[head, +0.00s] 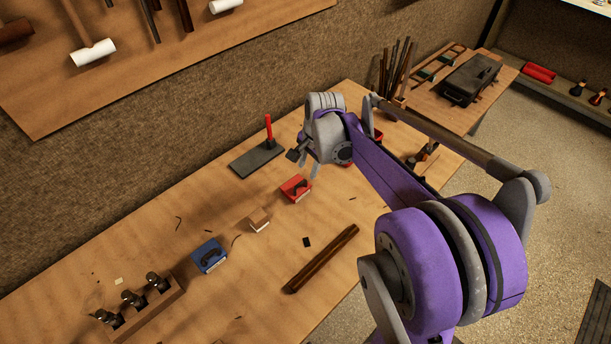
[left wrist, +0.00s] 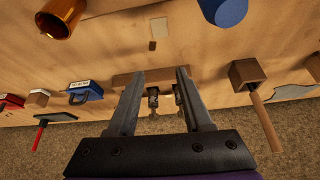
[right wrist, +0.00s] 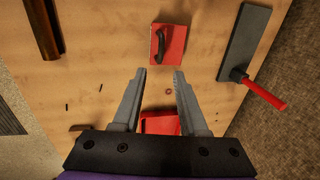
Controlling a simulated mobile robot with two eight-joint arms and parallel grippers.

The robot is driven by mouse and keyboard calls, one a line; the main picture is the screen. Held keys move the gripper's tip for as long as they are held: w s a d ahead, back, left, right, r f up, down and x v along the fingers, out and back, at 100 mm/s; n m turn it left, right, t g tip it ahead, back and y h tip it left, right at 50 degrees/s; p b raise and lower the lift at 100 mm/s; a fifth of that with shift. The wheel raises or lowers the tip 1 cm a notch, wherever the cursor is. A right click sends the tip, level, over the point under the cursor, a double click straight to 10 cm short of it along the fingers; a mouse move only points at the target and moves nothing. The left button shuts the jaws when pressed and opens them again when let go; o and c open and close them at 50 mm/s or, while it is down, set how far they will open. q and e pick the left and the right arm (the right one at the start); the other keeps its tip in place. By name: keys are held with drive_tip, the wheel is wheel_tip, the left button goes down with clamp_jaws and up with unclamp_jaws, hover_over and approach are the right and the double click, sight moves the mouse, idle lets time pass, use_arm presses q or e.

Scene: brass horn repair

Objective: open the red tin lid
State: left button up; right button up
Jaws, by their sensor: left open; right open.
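The red tin (head: 295,188) sits on the workbench in the head view, with a dark handle on its lid. The lid looks closed. In the right wrist view the red tin (right wrist: 172,44) lies beyond my fingertips, and its black handle shows on the left side of the top. My right gripper (head: 305,165) is open and empty above the bench, just behind the tin; it also shows in the right wrist view (right wrist: 160,73). My left gripper (left wrist: 162,73) is open and empty in the left wrist view, and out of the head view. The red tin (left wrist: 11,102) shows there at the left edge.
A second red object (right wrist: 160,122) is partly hidden behind my right gripper. A black slab (head: 257,161) with an upright red handle stands near the tin. A small wooden block (head: 259,222), a blue tin (head: 209,256) and a dark rod (head: 321,259) lie in front.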

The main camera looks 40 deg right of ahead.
sight(304, 180)
drive_tip(key=f, duration=0.2)
drive_tip(key=w+f, duration=0.1)
drive_tip(key=f, duration=0.2)
clamp_jaws()
idle(1.4)
